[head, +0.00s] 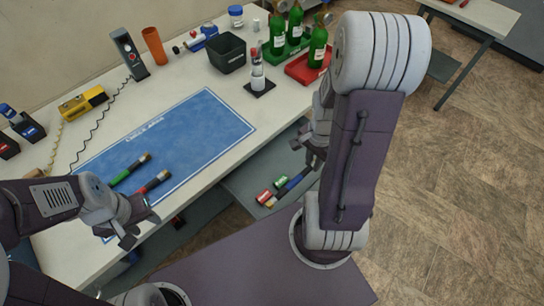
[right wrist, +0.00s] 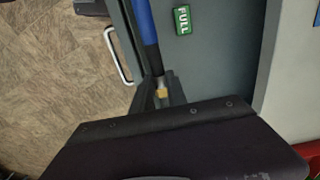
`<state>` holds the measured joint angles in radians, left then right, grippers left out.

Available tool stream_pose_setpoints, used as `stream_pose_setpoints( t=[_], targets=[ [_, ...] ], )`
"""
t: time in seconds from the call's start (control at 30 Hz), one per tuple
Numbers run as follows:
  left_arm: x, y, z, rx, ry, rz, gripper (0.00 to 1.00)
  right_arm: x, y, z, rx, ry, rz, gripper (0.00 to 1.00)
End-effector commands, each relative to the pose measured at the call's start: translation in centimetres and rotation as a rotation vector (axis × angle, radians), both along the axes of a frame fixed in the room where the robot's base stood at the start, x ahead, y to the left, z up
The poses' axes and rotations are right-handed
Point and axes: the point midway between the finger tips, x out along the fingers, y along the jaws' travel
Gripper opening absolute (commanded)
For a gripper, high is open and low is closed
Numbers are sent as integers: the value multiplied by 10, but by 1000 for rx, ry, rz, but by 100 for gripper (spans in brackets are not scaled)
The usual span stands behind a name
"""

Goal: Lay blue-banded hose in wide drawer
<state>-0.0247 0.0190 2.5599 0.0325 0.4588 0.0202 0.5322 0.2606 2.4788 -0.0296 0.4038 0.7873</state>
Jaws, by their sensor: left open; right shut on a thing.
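The blue-banded hose (head: 291,186) is a short tube with a blue middle. It also shows in the right wrist view (right wrist: 147,22), with a brass end. My right gripper (head: 313,162) is shut on one end of it; its fingers show in the right wrist view (right wrist: 160,96). The hose is over the open grey drawer (head: 238,182); whether it touches the floor of the drawer I cannot tell. A green FULL tag (right wrist: 182,20) and a red tag (head: 264,196) are in the drawer. My left gripper (head: 132,222) is open and empty at the table's front edge.
A green-banded hose (head: 130,169) and a red-banded hose (head: 155,182) lie on the blue mat (head: 190,130). Green bottles (head: 296,24), a red tray (head: 300,70) and a black bin (head: 228,53) stand at the back. The drawer has a handle (right wrist: 117,56).

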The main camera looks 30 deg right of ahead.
Motion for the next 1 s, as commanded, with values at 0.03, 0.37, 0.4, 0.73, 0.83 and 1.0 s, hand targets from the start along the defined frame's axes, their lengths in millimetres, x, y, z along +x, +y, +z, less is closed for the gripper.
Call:
stream_pose_setpoints(
  t=[0.03,0.37,0.4,0.73,0.83,1.0],
  targets=[
    [0,0,-4,0,0,0,42,9,1,-8,1,3,6,0],
    [0,0,-14,0,0,0,42,94,7,-59,2,2,4,0],
    [0,0,-15,0,0,0,42,100,7,-62,1,0,3,0],
    [0,0,-18,0,0,0,42,110,8,-78,1,2,2,0],
    [0,0,-23,0,0,0,42,109,8,-98,2,4,2,0],
    [0,0,-23,0,0,0,42,110,7,-107,0,-1,2,0]
  ],
)
